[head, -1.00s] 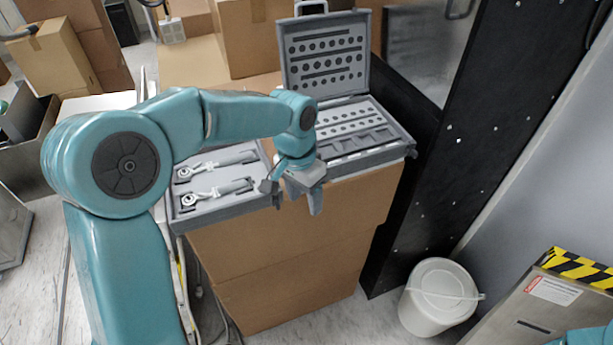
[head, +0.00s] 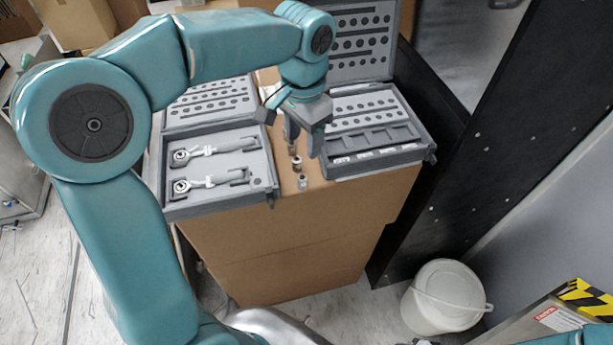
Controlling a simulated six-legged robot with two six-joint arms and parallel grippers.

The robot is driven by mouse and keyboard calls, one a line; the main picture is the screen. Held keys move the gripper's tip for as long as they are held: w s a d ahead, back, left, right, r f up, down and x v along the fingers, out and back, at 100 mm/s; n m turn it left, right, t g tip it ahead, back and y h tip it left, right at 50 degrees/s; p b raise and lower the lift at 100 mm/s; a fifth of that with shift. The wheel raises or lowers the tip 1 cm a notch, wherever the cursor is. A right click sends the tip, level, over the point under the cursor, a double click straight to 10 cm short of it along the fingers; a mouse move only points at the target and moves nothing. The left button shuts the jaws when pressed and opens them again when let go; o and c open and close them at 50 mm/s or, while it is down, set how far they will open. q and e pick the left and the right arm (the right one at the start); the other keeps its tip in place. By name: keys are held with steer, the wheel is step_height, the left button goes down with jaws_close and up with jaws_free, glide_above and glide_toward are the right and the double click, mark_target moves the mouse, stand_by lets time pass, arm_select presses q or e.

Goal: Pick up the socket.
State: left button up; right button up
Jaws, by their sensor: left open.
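Several small metal sockets stand in a short row on the cardboard box top, between two open tool cases. The nearest socket (head: 302,183) is close to the box's front edge. The middle socket (head: 297,163) is just behind it, and another socket (head: 292,150) is partly behind my gripper. My left gripper (head: 304,147) is open and empty, pointing down near the far end of the row. I cannot tell its exact height above the sockets. My right gripper is out of view.
The left tool case (head: 225,195) holds two ratchet-like tools. The right tool case (head: 385,160) has its lid up and rows of holes. Both rest on the cardboard box (head: 290,235). A black panel stands to the right, with a white bucket (head: 442,298) on the floor.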

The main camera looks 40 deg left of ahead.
arm_select(q)
glide_above(303, 177)
steer(key=f, duration=0.6)
steer(key=shift+s+a, duration=0.15)
steer(key=shift+a, duration=0.05)
steer(key=shift+d+f, duration=0.15)
step_height(303, 177, down, 5)
steer(key=shift+f+p, duration=0.1)
steer(key=shift+p, duration=0.7)
steer(key=shift+d, duration=0.1)
steer(key=shift+a, duration=0.2)
jaws_close()
steer(key=shift+d, duration=0.15)
